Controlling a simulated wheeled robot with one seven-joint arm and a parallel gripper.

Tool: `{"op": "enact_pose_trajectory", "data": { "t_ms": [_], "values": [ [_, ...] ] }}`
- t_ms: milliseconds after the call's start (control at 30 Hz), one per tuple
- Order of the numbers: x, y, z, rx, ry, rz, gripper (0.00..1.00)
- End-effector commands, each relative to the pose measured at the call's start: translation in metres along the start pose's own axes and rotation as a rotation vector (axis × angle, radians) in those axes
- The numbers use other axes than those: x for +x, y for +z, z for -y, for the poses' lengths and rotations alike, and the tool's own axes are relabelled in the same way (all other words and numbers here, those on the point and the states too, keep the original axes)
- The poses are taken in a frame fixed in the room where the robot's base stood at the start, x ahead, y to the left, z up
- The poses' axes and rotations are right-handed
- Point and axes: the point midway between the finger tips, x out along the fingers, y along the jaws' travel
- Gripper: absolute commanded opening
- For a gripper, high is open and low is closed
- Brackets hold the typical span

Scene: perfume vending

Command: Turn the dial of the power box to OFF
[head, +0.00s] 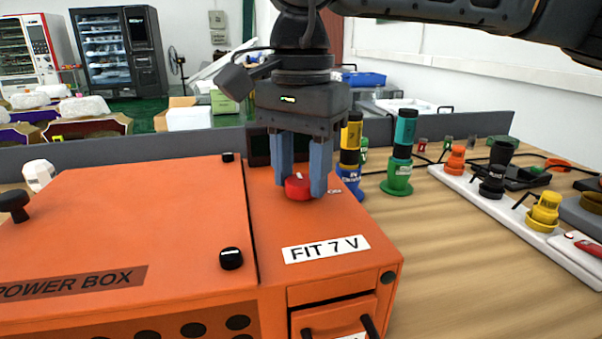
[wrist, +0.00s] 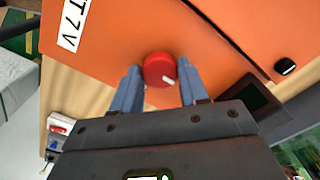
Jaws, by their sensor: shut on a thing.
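The orange power box (head: 130,215) stands on the wooden table, with a "POWER BOX" label on its left part and a "FIT 7 V" label on its right part. The red dial (head: 298,187) is on its top right panel and has a white pointer mark. My gripper (head: 304,188) points down over the panel with its two blue-grey fingers on either side of the dial, shut on it. The wrist view shows the dial (wrist: 160,70) between the fingers, its white mark toward the lower right. I cannot read any ON or OFF marking around it.
A black knob (head: 231,258) sits on the box lid close to the dial. Perfume bottles with blue and green bases (head: 398,165) stand behind the box. A white strip (head: 490,200) with coloured bottles lies at right. Bare table shows between box and strip.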

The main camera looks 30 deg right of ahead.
Motion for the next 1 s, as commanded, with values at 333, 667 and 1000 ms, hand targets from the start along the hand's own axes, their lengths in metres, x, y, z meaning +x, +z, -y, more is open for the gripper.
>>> {"op": "enact_pose_trajectory", "data": {
  "t_ms": [333, 667, 1000],
  "values": [
    [-0.0002, 0.0001, 0.0001, -0.021, 0.0, 0.0, 0.13],
    [-0.0002, 0.0, 0.0001, -0.02, 0.0, -0.001, 0.57],
    [-0.0004, -0.0001, 0.0001, -0.019, 0.0, 0.0, 0.69]
  ]
}}
